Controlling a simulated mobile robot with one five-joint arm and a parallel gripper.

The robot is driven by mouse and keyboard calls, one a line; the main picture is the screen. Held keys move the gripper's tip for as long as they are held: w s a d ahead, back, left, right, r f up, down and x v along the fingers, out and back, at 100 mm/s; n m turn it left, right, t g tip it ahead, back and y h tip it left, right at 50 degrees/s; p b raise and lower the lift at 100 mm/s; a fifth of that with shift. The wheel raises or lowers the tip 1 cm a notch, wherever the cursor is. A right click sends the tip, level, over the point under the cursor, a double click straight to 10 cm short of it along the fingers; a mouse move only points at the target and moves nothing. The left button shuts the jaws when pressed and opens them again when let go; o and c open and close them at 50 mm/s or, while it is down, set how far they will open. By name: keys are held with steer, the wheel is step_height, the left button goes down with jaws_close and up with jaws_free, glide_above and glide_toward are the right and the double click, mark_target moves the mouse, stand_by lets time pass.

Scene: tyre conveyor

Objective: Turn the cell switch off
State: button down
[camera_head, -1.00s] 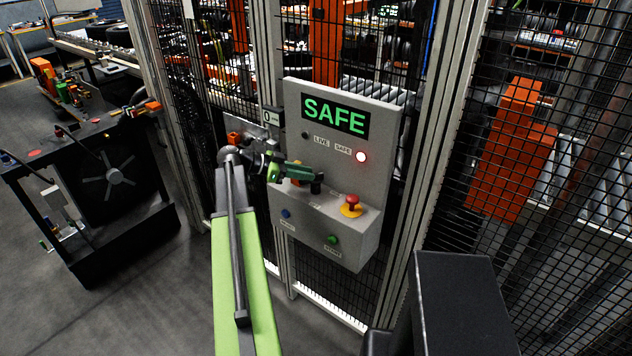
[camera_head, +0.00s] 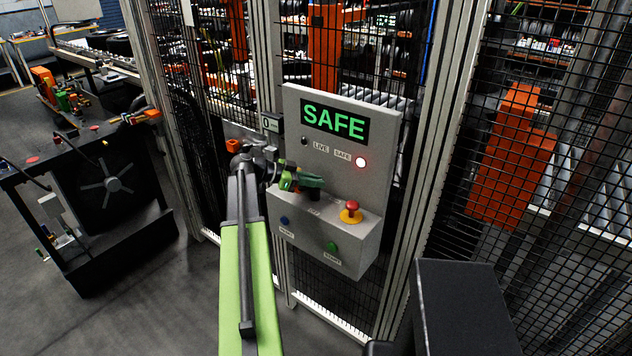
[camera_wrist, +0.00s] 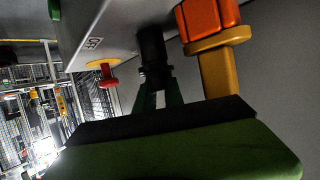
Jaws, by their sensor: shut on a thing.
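The grey control box (camera_head: 390,130) shows a green SAFE sign and a lit lamp beside the SAFE label. In the wrist view a black switch knob (camera_wrist: 151,45) stands out from the box near an OFF label (camera_wrist: 93,43). My gripper (camera_head: 314,184), green and black, is at the box's upper ledge, left of the red emergency button (camera_head: 351,206). In the wrist view my gripper (camera_wrist: 158,92) has its fingertips shut on the end of the knob. The knob's exact turn angle cannot be told; my gripper hides it in the head view.
An orange block with a yellow collar (camera_wrist: 213,45) is close beside the knob. A blue button (camera_head: 285,220) and a green button (camera_head: 332,246) are on the box's lower front. Mesh fencing and posts (camera_head: 430,150) flank the box. A black cart (camera_head: 110,200) stands at left.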

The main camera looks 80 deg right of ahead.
steer(key=shift+a+n+h, duration=0.1)
steer(key=shift+n+h, duration=0.2)
steer(key=n+t+h, duration=0.1)
steer(key=n+h, duration=0.1)
steer(key=shift+s+a+n+t+h, duration=0.1)
steer(key=shift+a+n+t+h, duration=0.05)
steer(key=shift+n+t+h, duration=0.2)
steer(key=shift+f+n+t+h, duration=0.1)
steer(key=shift+n+t+h, duration=1.55)
steer(key=shift+n+t, duration=0.45)
steer(key=shift+d+n, duration=0.2)
steer(key=shift+n, duration=0.05)
steer(key=c, duration=1.7)
jaws_free()
